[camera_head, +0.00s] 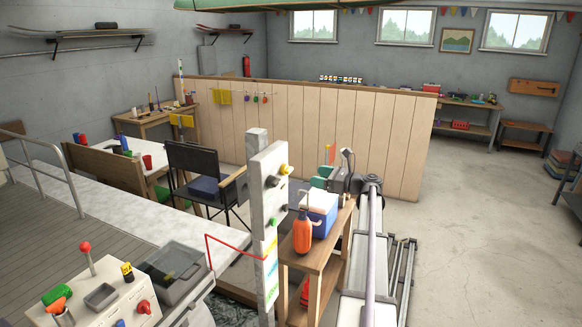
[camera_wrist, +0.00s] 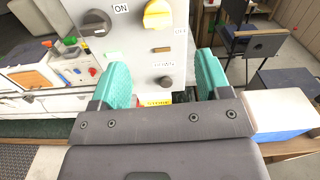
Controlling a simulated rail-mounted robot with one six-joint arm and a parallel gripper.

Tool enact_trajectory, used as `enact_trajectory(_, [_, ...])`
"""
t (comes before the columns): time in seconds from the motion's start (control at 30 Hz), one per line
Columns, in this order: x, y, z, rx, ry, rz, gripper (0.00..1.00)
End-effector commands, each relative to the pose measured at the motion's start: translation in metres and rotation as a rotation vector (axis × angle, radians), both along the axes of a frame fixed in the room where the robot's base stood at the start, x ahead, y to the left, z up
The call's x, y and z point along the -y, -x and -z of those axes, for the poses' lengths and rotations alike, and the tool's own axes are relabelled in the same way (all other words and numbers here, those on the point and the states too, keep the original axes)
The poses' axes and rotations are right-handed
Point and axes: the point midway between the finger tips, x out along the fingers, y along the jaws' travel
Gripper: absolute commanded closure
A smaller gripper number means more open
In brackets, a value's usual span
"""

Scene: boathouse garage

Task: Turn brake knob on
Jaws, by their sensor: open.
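A pale upright panel (camera_head: 265,172) carries several knobs; it also fills the upper middle of the wrist view (camera_wrist: 135,52). A yellow knob (camera_wrist: 158,14) sits between an ON label (camera_wrist: 120,8) and an OFF label (camera_wrist: 181,31), with a dark grey knob (camera_wrist: 95,22) to its left. No brake label is readable, so I cannot tell for certain which is the brake knob. My gripper (camera_wrist: 162,78) has its teal fingers spread wide and nothing between them. It faces the panel, apart from the yellow knob. In the head view my gripper (camera_head: 322,176) is right of the panel.
A wooden stand (camera_head: 313,262) beside the panel holds an orange bottle (camera_head: 302,233) and a blue-and-white cooler (camera_head: 319,212), close below my arm. A red bar (camera_head: 232,246) juts left from the panel. A folding chair (camera_head: 205,180) stands behind. Floor at right is clear.

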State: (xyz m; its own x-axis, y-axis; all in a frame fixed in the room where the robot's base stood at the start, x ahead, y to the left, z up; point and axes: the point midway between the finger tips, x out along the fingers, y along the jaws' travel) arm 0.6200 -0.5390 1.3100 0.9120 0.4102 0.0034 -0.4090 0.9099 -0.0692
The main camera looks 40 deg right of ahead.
Motion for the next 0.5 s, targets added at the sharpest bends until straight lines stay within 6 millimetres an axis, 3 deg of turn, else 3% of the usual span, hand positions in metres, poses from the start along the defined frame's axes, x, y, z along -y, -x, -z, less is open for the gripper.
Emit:
enact_trajectory(0.27, [-0.005,-0.006,0.001,-0.033,-0.066,-0.002,0.3])
enact_trajectory(0.5, [-0.026,-0.052,0.001,-0.034,-0.063,-0.004,0.3])
